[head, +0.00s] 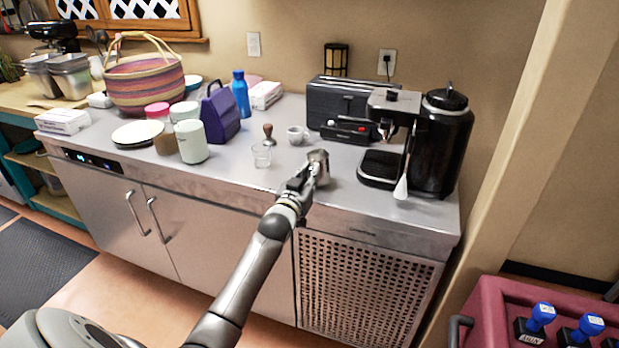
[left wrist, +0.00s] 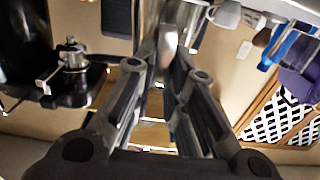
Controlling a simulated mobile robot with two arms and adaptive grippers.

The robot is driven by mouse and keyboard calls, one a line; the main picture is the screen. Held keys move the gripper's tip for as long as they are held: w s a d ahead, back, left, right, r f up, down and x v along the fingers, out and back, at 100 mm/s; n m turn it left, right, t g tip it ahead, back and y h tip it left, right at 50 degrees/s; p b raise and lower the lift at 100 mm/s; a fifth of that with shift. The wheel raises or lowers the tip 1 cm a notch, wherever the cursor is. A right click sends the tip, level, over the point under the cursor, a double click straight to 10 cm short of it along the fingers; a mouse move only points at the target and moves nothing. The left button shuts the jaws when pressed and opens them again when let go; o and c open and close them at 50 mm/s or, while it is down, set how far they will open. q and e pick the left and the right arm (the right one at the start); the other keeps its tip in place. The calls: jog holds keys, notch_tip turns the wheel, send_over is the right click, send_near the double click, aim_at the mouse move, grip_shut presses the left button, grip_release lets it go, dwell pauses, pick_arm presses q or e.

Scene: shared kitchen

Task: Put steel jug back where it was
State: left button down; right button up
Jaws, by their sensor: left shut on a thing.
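The steel jug (head: 319,165) is at the front of the metal counter, left of the espresso machine (head: 384,140). My left gripper (head: 308,176) is shut on the jug from the front. In the left wrist view the jug (left wrist: 150,22) shows at the top between the fingers of the left gripper (left wrist: 170,60), and that picture is turned over. The jug looks upright in the head view. I cannot tell whether its base touches the counter (head: 235,175). My right gripper is not in view.
A small glass (head: 261,156), a wooden-handled tamper (head: 268,134) and white cups (head: 297,135) stand left of and behind the jug. The counter's front edge is close to my arm.

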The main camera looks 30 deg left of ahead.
pick_arm(q)
jog(key=shift+f, duration=0.45)
jog(key=shift+f, duration=0.2)
jog(key=c, duration=1.5)
grip_release()
jog(key=shift+s+r, duration=0.1)
jog(key=shift+r, duration=0.05)
jog(key=shift+s+d, duration=0.1)
jog(key=shift+s, duration=0.2)
jog(key=b+v, duration=0.1)
jog(key=v, duration=1)
jog(key=shift+s, duration=0.15)
